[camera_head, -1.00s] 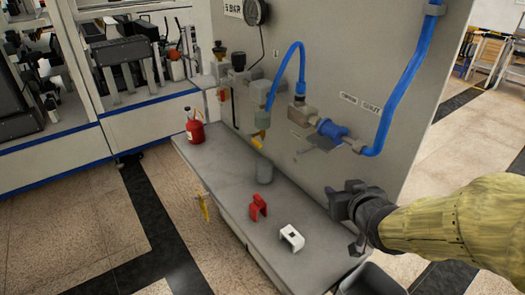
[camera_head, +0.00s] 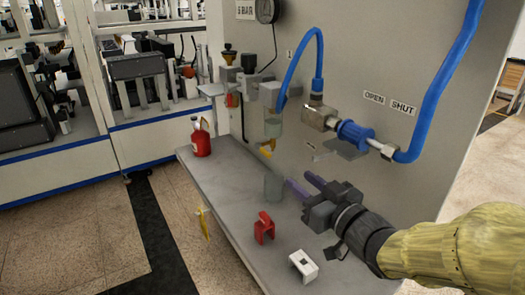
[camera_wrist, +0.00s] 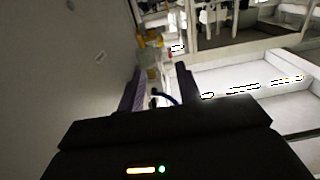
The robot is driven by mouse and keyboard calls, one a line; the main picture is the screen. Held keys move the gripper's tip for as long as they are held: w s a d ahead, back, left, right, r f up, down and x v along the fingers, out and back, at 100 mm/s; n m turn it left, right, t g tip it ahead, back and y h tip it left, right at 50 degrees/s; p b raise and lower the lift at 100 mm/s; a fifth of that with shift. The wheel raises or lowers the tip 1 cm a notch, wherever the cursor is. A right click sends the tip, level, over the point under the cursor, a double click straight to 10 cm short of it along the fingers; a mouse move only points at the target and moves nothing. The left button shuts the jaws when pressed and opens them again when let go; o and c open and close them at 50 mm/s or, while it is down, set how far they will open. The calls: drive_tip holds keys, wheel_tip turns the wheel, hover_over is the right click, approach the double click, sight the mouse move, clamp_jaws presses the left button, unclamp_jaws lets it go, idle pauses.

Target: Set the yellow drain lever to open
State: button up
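The yellow drain lever (camera_head: 265,152) is small and sits under the clear bowl (camera_head: 272,128) of the filter unit on the grey panel. It slants in the head view; its exact setting is too small to tell. My gripper (camera_head: 298,182) is right of and below the lever, apart from it, with its purple fingers pointing left towards the panel's filter side. The fingers are parted and nothing is between them. The wrist view also shows my gripper (camera_wrist: 158,85) open, with a blurred yellow patch beyond the fingertips that I cannot identify for sure.
On the bench (camera_head: 225,195) stand a grey cup (camera_head: 273,187) below the lever, a red bottle (camera_head: 200,138), a red clip (camera_head: 264,228) and a white block (camera_head: 303,265). A blue valve (camera_head: 355,134) and blue hose (camera_head: 440,80) are on the panel near OPEN and SHUT labels.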

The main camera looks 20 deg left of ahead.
sight(261, 149)
drive_tip(key=p+x, duration=0.1)
drive_tip(key=x, duration=1.5)
drive_tip(key=shift+w+a, duration=0.15)
drive_tip(key=shift+a, duration=0.15)
drive_tip(key=shift+c, duration=0.2)
clamp_jaws()
